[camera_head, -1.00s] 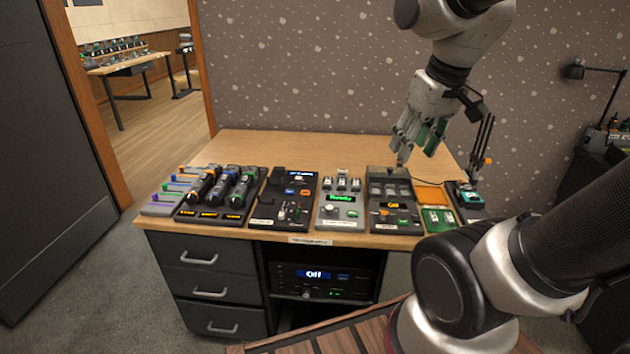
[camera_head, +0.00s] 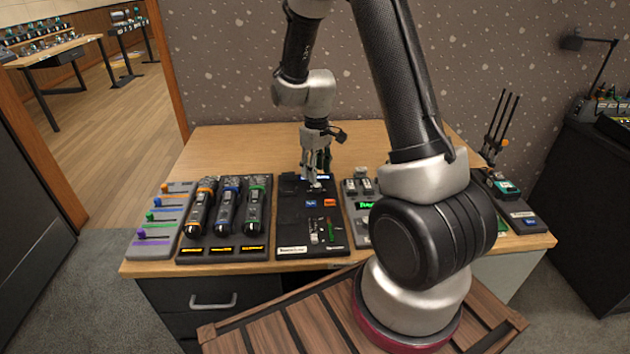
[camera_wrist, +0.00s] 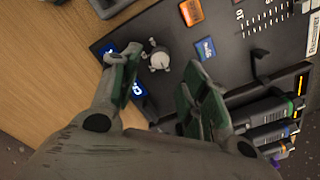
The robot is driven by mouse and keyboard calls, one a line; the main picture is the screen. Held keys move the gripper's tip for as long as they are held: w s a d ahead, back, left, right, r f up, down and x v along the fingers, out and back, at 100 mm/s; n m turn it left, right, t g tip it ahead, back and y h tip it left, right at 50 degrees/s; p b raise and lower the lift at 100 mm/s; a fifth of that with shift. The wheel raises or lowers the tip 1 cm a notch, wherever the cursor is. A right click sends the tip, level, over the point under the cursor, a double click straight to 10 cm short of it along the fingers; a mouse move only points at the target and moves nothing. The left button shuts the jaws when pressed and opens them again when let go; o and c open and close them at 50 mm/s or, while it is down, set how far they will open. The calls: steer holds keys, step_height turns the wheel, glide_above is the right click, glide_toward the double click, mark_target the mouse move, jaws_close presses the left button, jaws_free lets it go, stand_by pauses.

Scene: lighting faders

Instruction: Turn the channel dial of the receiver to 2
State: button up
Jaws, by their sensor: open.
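The receiver is a black panel (camera_head: 290,220) in the middle of the desk in the head view. It also fills much of the wrist view (camera_wrist: 225,60). Its silver channel dial (camera_wrist: 158,57) stands near one end of the panel, beside small blue displays (camera_wrist: 138,90) whose text I cannot read surely. My gripper (camera_wrist: 160,88) is open, its green-padded fingers spread on either side just short of the dial, with nothing held. In the head view my gripper (camera_head: 317,178) is low over the receiver's far end and largely hides the dial.
The receiver also carries a blue button (camera_wrist: 206,49), an orange button (camera_wrist: 191,12) and a small lever. Bare desk (camera_head: 240,145) lies behind. My arm hides panels to the right.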

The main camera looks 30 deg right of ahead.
mark_target(317, 184)
step_height(317, 184, down, 5)
steer(key=shift+r, duration=0.1)
jaws_close()
stand_by(0.3)
